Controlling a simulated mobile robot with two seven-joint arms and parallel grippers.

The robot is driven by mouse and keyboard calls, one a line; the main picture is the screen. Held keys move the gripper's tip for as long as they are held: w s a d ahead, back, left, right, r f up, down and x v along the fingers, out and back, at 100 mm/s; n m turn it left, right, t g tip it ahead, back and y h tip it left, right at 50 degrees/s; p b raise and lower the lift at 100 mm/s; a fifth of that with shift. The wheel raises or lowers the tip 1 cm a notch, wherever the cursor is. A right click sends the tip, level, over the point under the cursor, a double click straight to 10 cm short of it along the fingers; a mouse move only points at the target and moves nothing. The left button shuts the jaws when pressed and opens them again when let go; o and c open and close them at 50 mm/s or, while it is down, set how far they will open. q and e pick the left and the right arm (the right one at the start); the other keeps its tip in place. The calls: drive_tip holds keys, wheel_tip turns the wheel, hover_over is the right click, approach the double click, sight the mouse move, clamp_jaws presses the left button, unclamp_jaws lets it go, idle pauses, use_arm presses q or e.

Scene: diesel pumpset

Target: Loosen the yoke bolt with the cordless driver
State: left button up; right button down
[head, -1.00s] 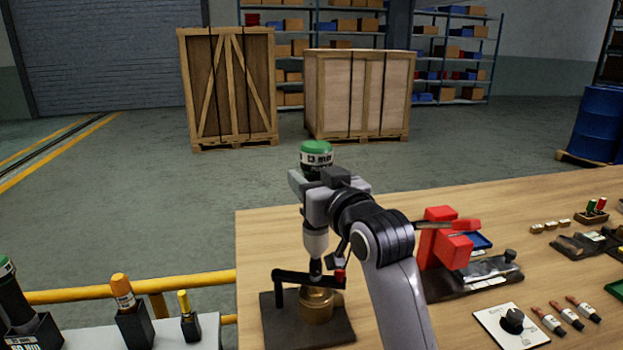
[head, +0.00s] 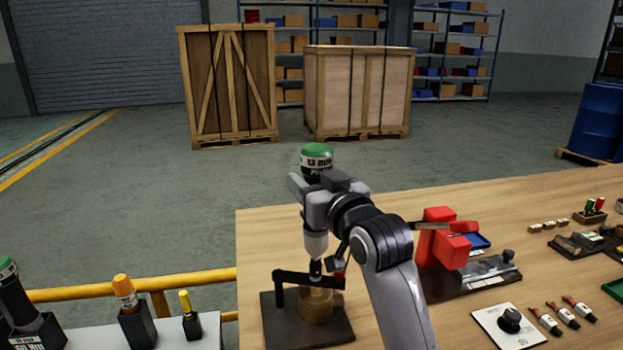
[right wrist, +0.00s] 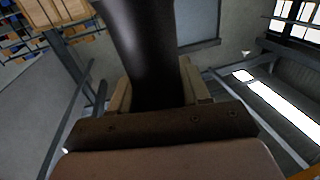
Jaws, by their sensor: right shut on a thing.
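My right gripper (head: 322,203) is shut on the cordless driver (head: 316,158), which has a green cap and a black-and-white label. The driver stands upright, its grey nose (head: 315,243) pointing down. Its tip meets or hovers just over the black yoke (head: 295,277); I cannot tell if it touches the bolt, which is hidden at the tip. The yoke spans a brass body (head: 317,305) on a dark plate (head: 282,325). In the right wrist view a dark cylindrical part of the driver (right wrist: 145,55) fills the middle. My left gripper is not in view.
A red clamp-like fixture (head: 445,240) stands on the wooden bench (head: 400,205) right of my arm. A dial card (head: 509,322) and several red-tipped tools (head: 560,314) lie at the right. A yellow rail (head: 190,280) and holders with other tools (head: 137,315) are at lower left.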

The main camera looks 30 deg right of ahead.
sight(313, 158)
drive_tip(key=shift+f, duration=0.7)
idle(2.5)
drive_tip(key=shift+r, duration=0.3)
idle(1.2)
drive_tip(key=shift+w+r, duration=0.1)
drive_tip(key=shift+r, duration=2.65)
drive_tip(key=shift+s+f, duration=0.1)
drive_tip(key=shift+s, duration=0.15)
